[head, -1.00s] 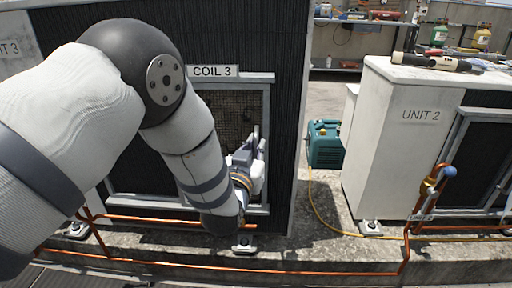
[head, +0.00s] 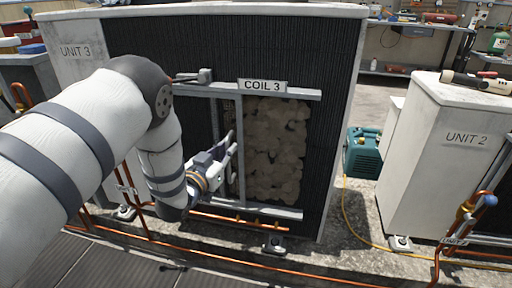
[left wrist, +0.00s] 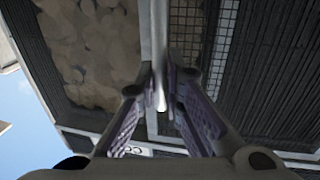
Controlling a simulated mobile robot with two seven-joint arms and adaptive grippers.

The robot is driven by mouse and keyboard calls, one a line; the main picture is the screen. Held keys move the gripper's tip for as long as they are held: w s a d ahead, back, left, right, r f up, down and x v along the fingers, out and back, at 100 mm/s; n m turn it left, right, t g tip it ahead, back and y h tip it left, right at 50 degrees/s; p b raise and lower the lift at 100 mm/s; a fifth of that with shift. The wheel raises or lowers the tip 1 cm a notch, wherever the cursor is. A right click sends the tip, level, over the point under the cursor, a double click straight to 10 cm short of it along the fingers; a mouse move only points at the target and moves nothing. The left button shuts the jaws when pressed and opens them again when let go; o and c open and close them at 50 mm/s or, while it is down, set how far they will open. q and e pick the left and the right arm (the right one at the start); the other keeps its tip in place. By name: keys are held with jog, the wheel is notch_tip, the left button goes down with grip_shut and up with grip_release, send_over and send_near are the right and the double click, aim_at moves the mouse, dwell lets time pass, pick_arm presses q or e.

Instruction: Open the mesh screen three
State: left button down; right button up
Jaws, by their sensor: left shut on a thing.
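The mesh screen (head: 240,120) of coil 3 stands to the left in its frame on Unit 3, with its upright edge bar left of the opening. The opening (head: 275,150) beside it shows lumpy tan-grey matter behind. My left gripper (head: 233,150) is at the screen's edge bar. In the left wrist view, which is upside down, the left gripper's fingers (left wrist: 161,90) close on a pale upright bar, with mesh (left wrist: 188,30) on the right and the lumpy matter (left wrist: 90,50) on the left. My right gripper is not in view.
The COIL 3 label (head: 262,86) is on the top rail. Copper pipes (head: 240,217) run low in front of the unit. A teal machine (head: 363,153) and Unit 2 (head: 430,155) stand to the right, with a yellow hose (head: 347,215) on the ground between.

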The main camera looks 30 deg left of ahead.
pick_arm(q)
jog(key=a, duration=0.2)
jog(key=s+a, duration=0.1)
jog(key=a, duration=0.2)
jog(key=shift+s+a+f+p, duration=0.1)
jog(key=shift+s+a+p, duration=0.25)
jog(key=shift+p, duration=0.05)
jog(key=c, duration=1.7)
grip_release()
jog(key=s, duration=0.8)
jog(key=s+d, duration=0.1)
jog(key=s, duration=0.3)
